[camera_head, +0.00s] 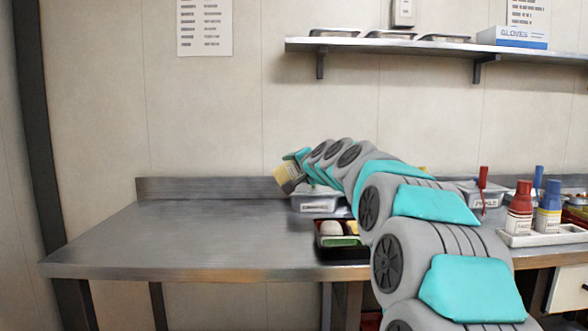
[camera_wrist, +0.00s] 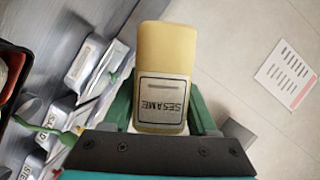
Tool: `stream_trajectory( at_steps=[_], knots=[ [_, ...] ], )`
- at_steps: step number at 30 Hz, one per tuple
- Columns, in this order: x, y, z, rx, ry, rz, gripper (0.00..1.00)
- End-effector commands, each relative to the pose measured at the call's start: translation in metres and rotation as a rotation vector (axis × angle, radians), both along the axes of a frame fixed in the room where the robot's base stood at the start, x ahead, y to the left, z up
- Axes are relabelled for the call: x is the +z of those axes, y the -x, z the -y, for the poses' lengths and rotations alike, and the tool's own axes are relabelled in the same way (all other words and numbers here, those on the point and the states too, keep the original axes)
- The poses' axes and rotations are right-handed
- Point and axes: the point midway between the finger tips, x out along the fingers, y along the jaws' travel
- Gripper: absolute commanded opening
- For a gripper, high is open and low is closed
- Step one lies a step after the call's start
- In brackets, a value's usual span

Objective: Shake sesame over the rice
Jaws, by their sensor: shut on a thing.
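My gripper (camera_wrist: 160,108) is shut on the sesame shaker (camera_wrist: 165,52), a tan cylinder with a label reading SESAME. In the head view the shaker (camera_head: 285,174) is held tilted in the air, above and left of the bento tray. The black and red bento tray (camera_head: 342,257) sits at the table's front edge, partly behind my arm. In the wrist view only the tray's edge (camera_wrist: 22,62) shows at far left.
A labelled tub (camera_head: 318,203) stands behind the tray; more tubs (camera_wrist: 88,62) show in the wrist view. The left tabletop (camera_head: 200,235) is clear.

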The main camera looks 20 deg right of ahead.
Motion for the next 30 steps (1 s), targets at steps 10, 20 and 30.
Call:
stream_trajectory(
  at_steps=[10,20,30],
  knots=[
    [0.007,0.002,0.005,0.000,-0.330,0.099,0.47],
    [0.009,0.007,0.023,0.000,-0.580,0.169,0.47],
    [0.012,0.012,0.038,0.001,-0.802,0.234,0.47]
  ],
)
